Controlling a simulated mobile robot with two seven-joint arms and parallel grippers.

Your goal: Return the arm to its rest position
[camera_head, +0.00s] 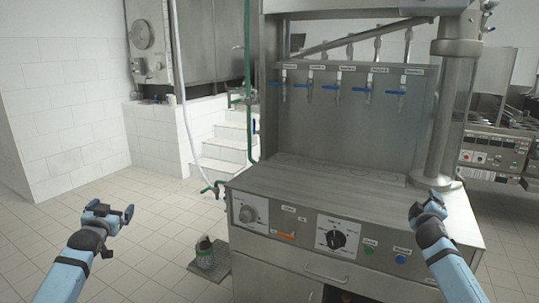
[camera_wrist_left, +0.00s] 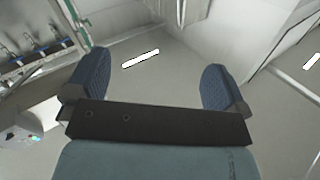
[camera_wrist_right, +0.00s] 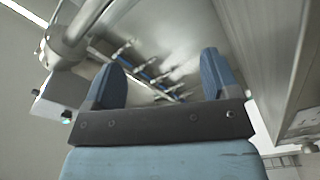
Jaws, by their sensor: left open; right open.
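My left gripper (camera_head: 108,214) is open and empty, over the tiled floor to the left of the steel filling machine (camera_head: 300,172). In the left wrist view its two blue fingers (camera_wrist_left: 150,85) stand wide apart with nothing between them. My right gripper (camera_head: 428,206) is open and empty, in front of the machine's right part. In the right wrist view its fingers (camera_wrist_right: 160,82) are also apart, with the machine's taps in the background. Both arms reach in from the lower edge of the head view.
Several blue-handled taps (camera_head: 339,90) hang above the machine's bare steel top. Its front carries knobs (camera_head: 337,239) and buttons. A hose (camera_head: 184,110) hangs near white steps (camera_head: 225,150). The left floor is clear.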

